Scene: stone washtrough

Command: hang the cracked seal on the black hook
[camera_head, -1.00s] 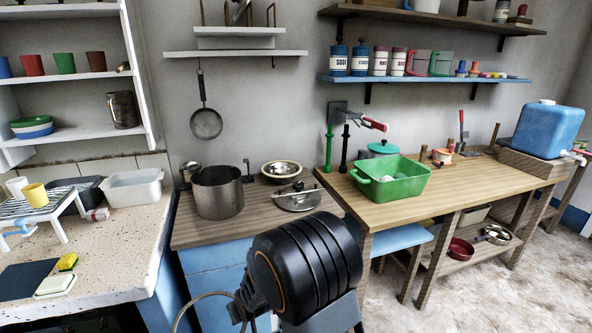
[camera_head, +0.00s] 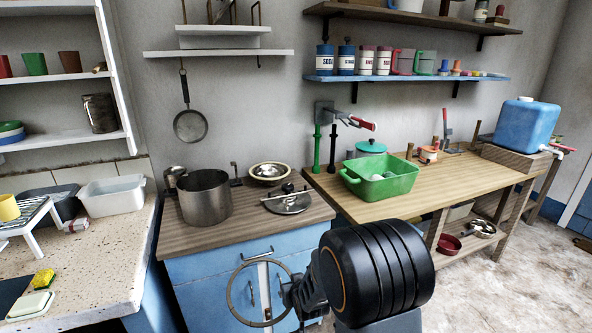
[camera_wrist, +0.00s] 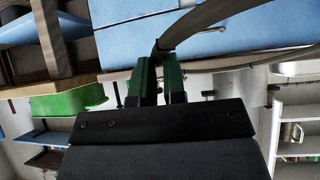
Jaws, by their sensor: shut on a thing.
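A thin grey ring, which I take for the cracked seal (camera_head: 229,292), hangs in front of the blue cabinet in the head view. My gripper (camera_head: 284,291) is shut on its right side. In the wrist view the green fingers of my gripper (camera_wrist: 160,82) pinch the seal (camera_wrist: 205,17), which curves off to the upper right. No crack can be made out. A black upright post (camera_head: 333,146) stands beside a green post (camera_head: 317,150) at the back of the wooden table. It may be the black hook; its tip is too small to tell. My gripper is well apart from it.
A green tub (camera_head: 381,187) stands on the wooden table (camera_head: 360,214), before the posts. A steel pot (camera_head: 205,198) and a lid (camera_head: 287,203) sit on the counter above the blue cabinet. Open floor lies at right.

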